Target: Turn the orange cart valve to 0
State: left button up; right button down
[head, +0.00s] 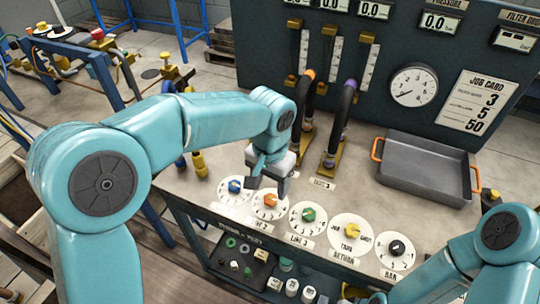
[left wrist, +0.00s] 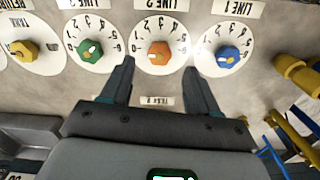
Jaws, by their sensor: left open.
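The orange cart valve (head: 270,200) is a small knob on a round white numbered dial, second from the left in the row on the cart top. It also shows in the left wrist view (left wrist: 159,54), where the printing is upside down. I cannot tell for sure which number it points to. My left gripper (head: 268,187) is open and empty, just above and behind the orange knob. In the left wrist view its two fingers (left wrist: 158,80) point toward the knob, one to each side, with no visible contact. My right gripper is out of view; only its arm shows.
A blue knob (head: 234,186) and a green knob (head: 309,214) flank the orange one closely. A yellow knob (head: 352,230) and a black knob (head: 397,247) follow. Black hoses (head: 342,115) rise behind. A grey tray (head: 425,170) stands at the right below a job card (head: 477,102).

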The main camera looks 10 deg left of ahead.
aim_at(270, 199)
pick_arm(q)
notch_tip(270, 199, up, 12)
jog(key=p, duration=0.1)
jog(key=shift+f, duration=0.2)
jog(key=shift+s, duration=0.1)
dwell(0.3)
